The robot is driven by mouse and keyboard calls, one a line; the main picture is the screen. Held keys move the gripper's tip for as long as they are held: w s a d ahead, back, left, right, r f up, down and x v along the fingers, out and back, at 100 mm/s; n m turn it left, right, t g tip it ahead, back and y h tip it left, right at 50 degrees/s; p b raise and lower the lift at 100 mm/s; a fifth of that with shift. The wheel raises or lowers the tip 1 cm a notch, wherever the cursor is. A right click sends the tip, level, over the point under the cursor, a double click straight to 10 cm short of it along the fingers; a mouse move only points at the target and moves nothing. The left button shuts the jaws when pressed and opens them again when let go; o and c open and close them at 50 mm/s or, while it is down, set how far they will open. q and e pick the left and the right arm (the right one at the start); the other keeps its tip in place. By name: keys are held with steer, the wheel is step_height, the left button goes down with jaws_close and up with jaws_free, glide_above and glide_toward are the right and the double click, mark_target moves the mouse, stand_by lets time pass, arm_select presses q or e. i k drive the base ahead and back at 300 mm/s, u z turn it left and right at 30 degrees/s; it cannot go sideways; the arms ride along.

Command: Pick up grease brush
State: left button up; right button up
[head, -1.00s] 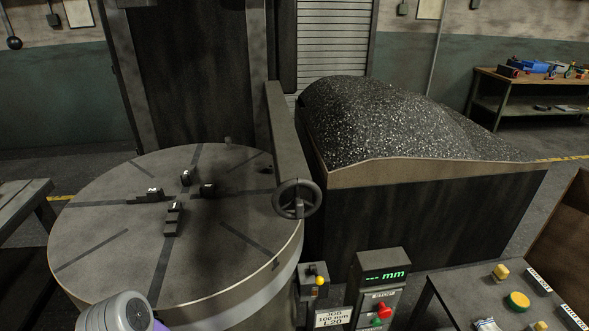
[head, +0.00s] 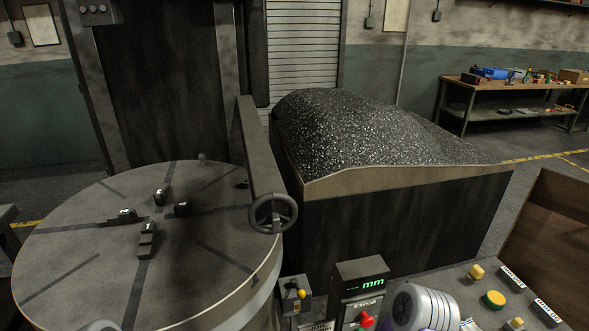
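I cannot pick out a grease brush for certain in the head view. Part of this table is hidden behind a white and grey link of my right arm. Only a sliver of my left arm shows at the bottom left. Neither gripper is in view.
A large round machine table (head: 75,225) with several black jaws fills the left. A handwheel (head: 273,213) and a control box with a green display (head: 373,282) stand beside it. A bin of dark chips (head: 400,225) stands behind. A cluttered bench (head: 470,117) is far right.

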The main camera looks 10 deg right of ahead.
mark_target(476, 274)
steer(key=z, duration=1.7)
